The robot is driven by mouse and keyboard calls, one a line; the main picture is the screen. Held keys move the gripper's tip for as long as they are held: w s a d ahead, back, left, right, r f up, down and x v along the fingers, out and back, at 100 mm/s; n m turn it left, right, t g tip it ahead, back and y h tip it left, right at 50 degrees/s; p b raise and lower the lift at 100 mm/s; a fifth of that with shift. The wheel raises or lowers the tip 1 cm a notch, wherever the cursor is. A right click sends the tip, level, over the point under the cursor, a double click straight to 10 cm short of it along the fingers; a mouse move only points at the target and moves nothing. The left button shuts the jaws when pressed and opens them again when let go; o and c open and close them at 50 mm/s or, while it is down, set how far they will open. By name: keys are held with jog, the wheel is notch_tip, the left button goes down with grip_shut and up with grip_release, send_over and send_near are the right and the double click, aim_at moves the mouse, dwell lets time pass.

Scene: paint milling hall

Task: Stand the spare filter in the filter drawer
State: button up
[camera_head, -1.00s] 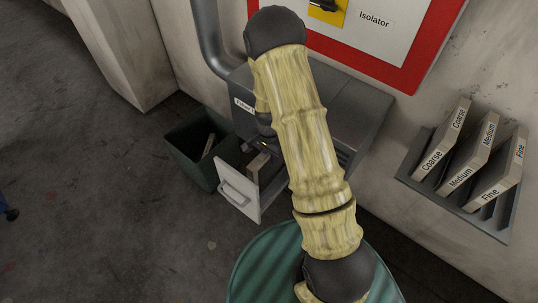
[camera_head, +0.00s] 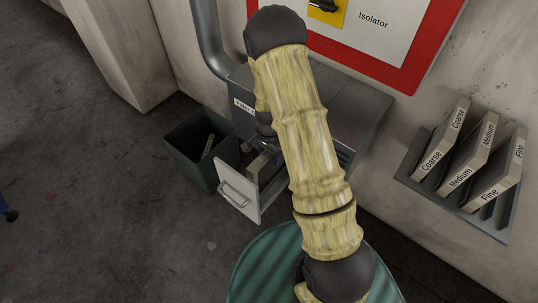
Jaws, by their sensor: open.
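The filter drawer (camera_head: 240,195) is pulled open from the grey housing (camera_head: 350,105), its pale front with a handle facing lower left. A pale brown filter-like block (camera_head: 257,165) stands inside the drawer; its label cannot be read. My gripper (camera_head: 258,149) is just above this block, largely hidden behind my arm; it is open, and whether it touches the block cannot be told. A rack (camera_head: 408,165) on the right wall holds a Coarse filter (camera_head: 440,148), a Medium filter (camera_head: 470,165) and a Fine filter (camera_head: 497,180).
A dark green bin (camera_head: 190,160) stands left of the drawer with a thin pale piece (camera_head: 208,145) in it. A green drum (camera_head: 262,265) stands in front. A red-framed isolator panel (camera_head: 385,35) is above the housing.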

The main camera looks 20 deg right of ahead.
notch_tip(320, 180, up, 11)
jog(key=shift+r+p, duration=0.2)
jog(key=shift+p, duration=0.25)
jog(key=shift+w, duration=0.1)
jog(key=s+r+n+t, duration=0.2)
jog(key=s+r+n, duration=0.8)
jog(key=s+r, duration=0.2)
jog(key=s, duration=0.2)
jog(key=shift+s+n+t, duration=0.3)
jog(key=shift+n, duration=0.1)
jog(key=shift+r, duration=0.1)
dwell(0.5)
